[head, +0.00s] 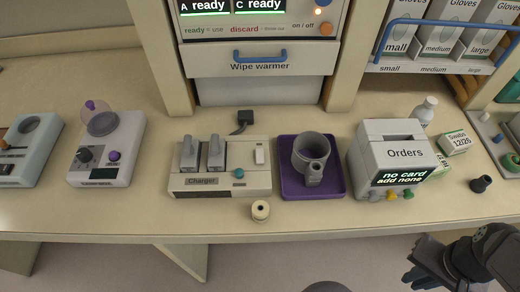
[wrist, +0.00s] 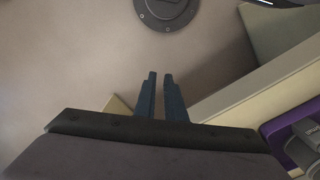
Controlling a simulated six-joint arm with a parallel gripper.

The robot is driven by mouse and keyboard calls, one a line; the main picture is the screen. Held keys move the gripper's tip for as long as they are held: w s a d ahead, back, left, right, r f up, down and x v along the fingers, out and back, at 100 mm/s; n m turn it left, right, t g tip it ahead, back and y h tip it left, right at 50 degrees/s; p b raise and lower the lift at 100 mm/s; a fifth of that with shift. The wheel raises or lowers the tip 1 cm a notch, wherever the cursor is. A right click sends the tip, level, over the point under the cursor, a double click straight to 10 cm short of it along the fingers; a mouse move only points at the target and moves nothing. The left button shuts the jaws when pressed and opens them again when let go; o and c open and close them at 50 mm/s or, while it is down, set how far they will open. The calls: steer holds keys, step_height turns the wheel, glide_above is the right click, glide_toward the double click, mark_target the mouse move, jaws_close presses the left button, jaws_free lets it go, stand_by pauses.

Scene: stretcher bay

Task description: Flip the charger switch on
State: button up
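The charger (head: 220,182) is a cream box on the counter, labelled "Charger", with two grey handheld units standing in its slots. A small white switch (head: 260,155) sits at the right of its top, and a teal knob (head: 239,173) is in front of it. I cannot tell the switch's position. My gripper (head: 420,278) is at the lower right of the head view, beyond the counter's front edge and far from the charger. In the wrist view its two blue fingers (wrist: 160,74) stand a little apart with nothing between them. The charger is outside the wrist view.
A purple tray (head: 287,188) with a grey cup-like holder stands right of the charger, then the "Orders" box (head: 395,155). A small cream roll (head: 260,210) lies before the charger. A lidded device (head: 105,150) stands left. The wipe warmer (head: 260,62) is behind.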

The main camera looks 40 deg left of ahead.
steer(key=shift+a+r, duration=0.1)
steer(key=shift+a, duration=0.25)
jaws_close()
steer(key=s+a+r+n+p, duration=0.2)
steer(key=a+n, duration=0.2)
steer(key=a, duration=0.7)
steer(key=s+a+r+n+p, duration=0.15)
steer(key=a+n, duration=0.25)
steer(key=a, duration=0.7)
steer(key=s+a+r+n+p, duration=0.1)
steer(key=a+r+n+p, duration=0.3)
steer(key=a, duration=0.7)
steer(key=w+a+r+m+t+y+b, duration=0.1)
steer(key=w+a+r+m+b, duration=0.1)
steer(key=a+r, duration=0.8)
step_height(320, 180, up, 3)
steer(key=shift+w+a+f+m+t+y, duration=0.2)
steer(key=shift+m+t+y, duration=0.1)
steer(key=shift+m, duration=0.3)
steer(key=shift+s, duration=0.1)
steer(key=shift+f, duration=0.1)
